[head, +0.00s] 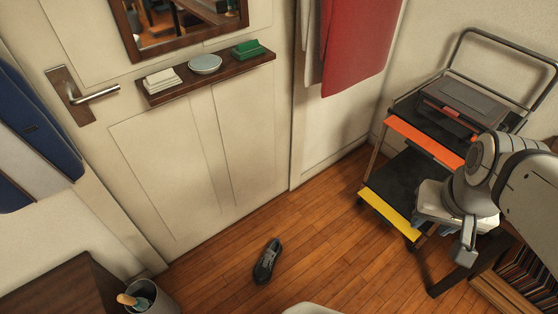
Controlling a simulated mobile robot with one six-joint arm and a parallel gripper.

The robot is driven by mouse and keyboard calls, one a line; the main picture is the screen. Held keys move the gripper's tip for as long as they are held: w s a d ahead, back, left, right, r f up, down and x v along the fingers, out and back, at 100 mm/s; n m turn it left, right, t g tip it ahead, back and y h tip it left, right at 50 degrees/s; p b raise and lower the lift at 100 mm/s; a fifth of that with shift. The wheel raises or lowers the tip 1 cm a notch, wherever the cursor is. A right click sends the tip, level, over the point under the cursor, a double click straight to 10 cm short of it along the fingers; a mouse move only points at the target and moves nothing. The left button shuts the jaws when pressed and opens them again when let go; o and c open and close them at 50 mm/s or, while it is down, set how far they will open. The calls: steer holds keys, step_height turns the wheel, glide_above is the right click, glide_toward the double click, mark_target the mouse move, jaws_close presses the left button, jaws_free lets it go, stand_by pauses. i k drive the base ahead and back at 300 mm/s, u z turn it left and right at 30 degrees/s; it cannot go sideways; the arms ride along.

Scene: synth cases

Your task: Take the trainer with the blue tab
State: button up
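One dark grey trainer (267,261) with a pale sole edge lies on the wooden floor in front of the door, at the lower middle of the head view. It is too small for me to make out a blue tab on it. No second trainer shows. My gripper (464,252) hangs at the right, well apart from the trainer and in front of the trolley. I cannot tell whether its fingers are open or shut.
A trolley (432,141) with orange and yellow edges stands at the right, beside my arm. A bin (165,300) and a dark wooden surface (62,290) are at lower left. A shelf (222,75) is on the door (170,165). Floor around the trainer is clear.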

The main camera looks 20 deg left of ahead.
mark_target(263, 273)
steer(key=u, duration=0.7)
steer(key=i, duration=1)
steer(key=u, duration=0.5)
steer(key=k, duration=0.9)
steer(key=u, duration=0.2)
steer(key=i, duration=0.9)
steer(key=z, duration=0.05)
